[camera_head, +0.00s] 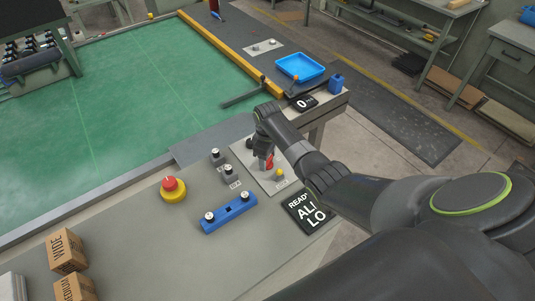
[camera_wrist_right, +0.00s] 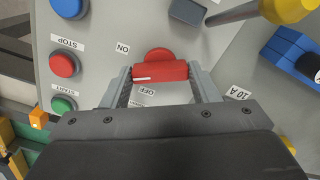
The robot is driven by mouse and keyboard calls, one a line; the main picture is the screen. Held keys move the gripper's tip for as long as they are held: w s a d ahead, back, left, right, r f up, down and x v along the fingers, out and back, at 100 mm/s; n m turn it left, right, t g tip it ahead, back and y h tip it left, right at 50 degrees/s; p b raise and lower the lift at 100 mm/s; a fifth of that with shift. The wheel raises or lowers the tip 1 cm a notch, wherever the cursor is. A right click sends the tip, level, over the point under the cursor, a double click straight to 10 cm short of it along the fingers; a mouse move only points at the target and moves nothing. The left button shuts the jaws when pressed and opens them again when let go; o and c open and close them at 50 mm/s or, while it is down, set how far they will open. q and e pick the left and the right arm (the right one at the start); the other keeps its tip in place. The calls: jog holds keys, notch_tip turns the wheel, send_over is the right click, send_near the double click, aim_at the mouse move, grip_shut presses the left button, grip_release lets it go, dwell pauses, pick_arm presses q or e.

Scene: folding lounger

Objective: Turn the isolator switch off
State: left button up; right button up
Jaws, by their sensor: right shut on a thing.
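The isolator switch has a red handle (camera_wrist_right: 160,71) on a light grey panel (camera_wrist_right: 105,25). In the right wrist view the handle lies crosswise, with a short white line near its left end. An ON label (camera_wrist_right: 122,48) is up and left of it, and an OFF label (camera_wrist_right: 147,91) is just below. I cannot tell which label the line points to. My right gripper (camera_wrist_right: 163,78) has one finger at each end of the handle and is shut on it. In the head view my right gripper (camera_head: 266,152) is over the panel, with some red (camera_head: 269,162) showing. My left gripper is not in view.
In the wrist view a blue button (camera_wrist_right: 68,6), a red STOP button (camera_wrist_right: 64,64) and a green START button (camera_wrist_right: 63,104) are left of the switch. In the head view a red-and-yellow emergency button (camera_head: 173,189), a blue block (camera_head: 229,211) and a display (camera_head: 307,211) stand on the bench nearby.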

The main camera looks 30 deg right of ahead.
jog(key=n, duration=0.1)
jog(key=n+p, duration=0.1)
jog(key=n, duration=0.1)
jog(key=shift+w+r, duration=0.1)
jog(key=shift+r, duration=0.1)
jog(key=n+p, duration=0.1)
jog(key=n, duration=0.2)
jog(key=shift+n, duration=0.3)
jog(key=n+p, duration=0.1)
jog(key=n, duration=0.4)
jog(key=shift+f+n, duration=0.1)
jog(key=shift+n, duration=0.3)
jog(key=o, duration=1)
jog(key=shift+r, duration=0.6)
notch_tip(320, 180, up, 16)
jog(key=shift+r+b, duration=0.1)
jog(key=shift+b, duration=0.75)
